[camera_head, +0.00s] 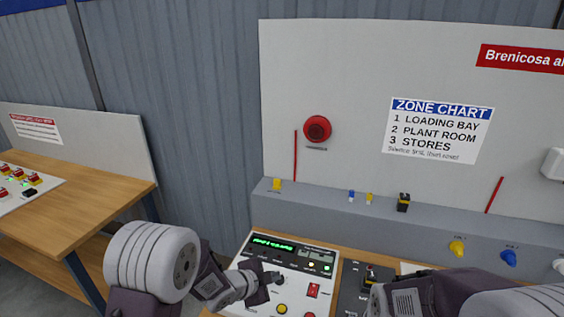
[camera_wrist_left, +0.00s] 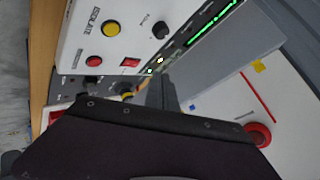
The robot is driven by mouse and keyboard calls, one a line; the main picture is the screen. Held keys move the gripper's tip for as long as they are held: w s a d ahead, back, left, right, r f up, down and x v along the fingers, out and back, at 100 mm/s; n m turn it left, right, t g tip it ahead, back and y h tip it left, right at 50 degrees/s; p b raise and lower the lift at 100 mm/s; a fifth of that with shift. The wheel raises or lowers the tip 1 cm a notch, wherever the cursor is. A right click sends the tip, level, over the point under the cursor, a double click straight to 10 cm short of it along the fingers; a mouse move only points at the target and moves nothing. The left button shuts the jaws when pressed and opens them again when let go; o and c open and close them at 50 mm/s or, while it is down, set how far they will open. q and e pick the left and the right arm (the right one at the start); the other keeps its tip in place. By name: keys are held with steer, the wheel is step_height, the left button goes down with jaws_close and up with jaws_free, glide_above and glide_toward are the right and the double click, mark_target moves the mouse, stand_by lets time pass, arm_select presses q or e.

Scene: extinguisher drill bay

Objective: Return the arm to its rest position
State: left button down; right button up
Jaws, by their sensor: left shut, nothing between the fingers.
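My left gripper (camera_head: 274,279) is over the white control panel (camera_head: 252,256), its fingers shut and empty. In the left wrist view its dark fingers (camera_wrist_left: 162,94) show close together above the dark purple gripper body, with the panel (camera_wrist_left: 78,30) to their upper left. I cannot tell whether the fingertips touch the panel. The left arm comes in from the lower left. My right arm shows at the lower right edge; its gripper is not visible.
The panel has a green display (camera_head: 272,243), a red switch (camera_head: 313,290) and a yellow button (camera_head: 281,309). A dark control box (camera_head: 350,300) stands right of it. Behind are a grey ledge (camera_head: 330,217) and a board with a red sounder (camera_head: 317,129). A wooden table (camera_head: 95,205) stands left.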

arm_select(q)
steer(key=s+a+r+n+y+b, duration=0.1)
steer(key=a+r+n+y, duration=0.15)
steer(key=a, duration=0.35)
steer(key=s+a+r+n+y+b, duration=0.1)
steer(key=a+r+n+y, duration=0.1)
steer(key=a+n, duration=0.25)
steer(key=s+a+f+n+g, duration=0.1)
steer(key=s+f+n+g, duration=0.1)
steer(key=s, duration=0.4)
steer(key=s+a+f+n+g+y, duration=0.1)
steer(key=s+a+f+n+g, duration=0.1)
steer(key=s+n, duration=0.3)
steer(key=s+a+f+n+g, duration=0.1)
steer(key=s+f+n+g, duration=0.1)
steer(key=s, duration=0.6)
steer(key=shift+s+a+n+g, duration=0.3)
steer(key=shift+a+n+g, duration=0.15)
steer(key=shift+n, duration=0.25)
arm_select(e)
step_height(320, 180, down, 2)
steer(key=shift+f, duration=0.1)
arm_select(q)
steer(key=shift+s+y, duration=0.1)
steer(key=shift+y, duration=0.15)
arm_select(e)
steer(key=shift+s, duration=0.15)
steer(key=shift+c, duration=0.2)
